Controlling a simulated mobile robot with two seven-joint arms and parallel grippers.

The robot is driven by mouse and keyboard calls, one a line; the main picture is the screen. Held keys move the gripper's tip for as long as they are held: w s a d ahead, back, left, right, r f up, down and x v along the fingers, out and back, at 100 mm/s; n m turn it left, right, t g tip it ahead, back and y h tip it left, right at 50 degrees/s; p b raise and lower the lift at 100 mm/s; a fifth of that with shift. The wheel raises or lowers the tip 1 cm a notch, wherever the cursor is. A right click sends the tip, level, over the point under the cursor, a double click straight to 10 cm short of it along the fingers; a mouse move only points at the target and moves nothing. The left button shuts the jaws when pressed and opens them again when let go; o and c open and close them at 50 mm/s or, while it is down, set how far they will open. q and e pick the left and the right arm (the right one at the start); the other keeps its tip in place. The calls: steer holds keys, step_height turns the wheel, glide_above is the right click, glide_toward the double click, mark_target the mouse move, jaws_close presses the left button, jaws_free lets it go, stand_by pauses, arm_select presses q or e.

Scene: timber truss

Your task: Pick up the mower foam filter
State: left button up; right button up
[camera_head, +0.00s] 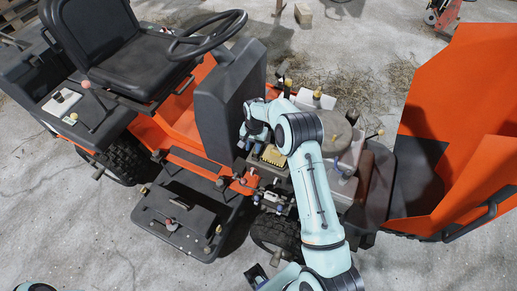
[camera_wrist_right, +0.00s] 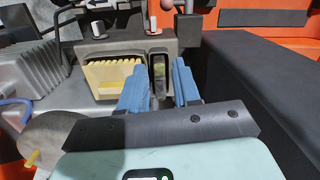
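A yellow pleated block, which looks like the foam filter (camera_head: 272,155), sits in a dark housing on the mower's engine. In the right wrist view the filter (camera_wrist_right: 112,76) lies in its recess, just left of my fingers. My right gripper (camera_wrist_right: 160,85) is open, with two blue fingers apart on either side of a dark slot. Nothing is clearly held between them. In the head view my right gripper (camera_head: 249,142) is beside the filter, close to the seat-side panel, partly hidden by my wrist.
The black steering wheel (camera_head: 207,35) and seat (camera_head: 140,65) stand to the left. A raised orange hood (camera_head: 465,120) is at the right. A grey finned engine part (camera_wrist_right: 32,72) flanks the filter. Open concrete floor lies at the lower left.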

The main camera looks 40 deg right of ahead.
steer(key=w+d+r+m, duration=0.1)
steer(key=w+d+r, duration=0.1)
steer(key=d+r, duration=0.35)
steer(key=shift+m+h, duration=0.3)
steer(key=shift+h, duration=0.1)
steer(key=f, duration=0.3)
steer(key=a+f, duration=0.1)
steer(key=f, duration=0.2)
steer(key=shift+w+a+f, duration=0.1)
steer(key=shift+a+f, duration=0.05)
steer(key=shift+f, duration=0.2)
steer(key=f, duration=0.2)
steer(key=f+p, duration=0.1)
steer(key=f, duration=0.2)
steer(key=shift+w+d, duration=0.1)
steer(key=shift+d, duration=0.1)
jaws_close()
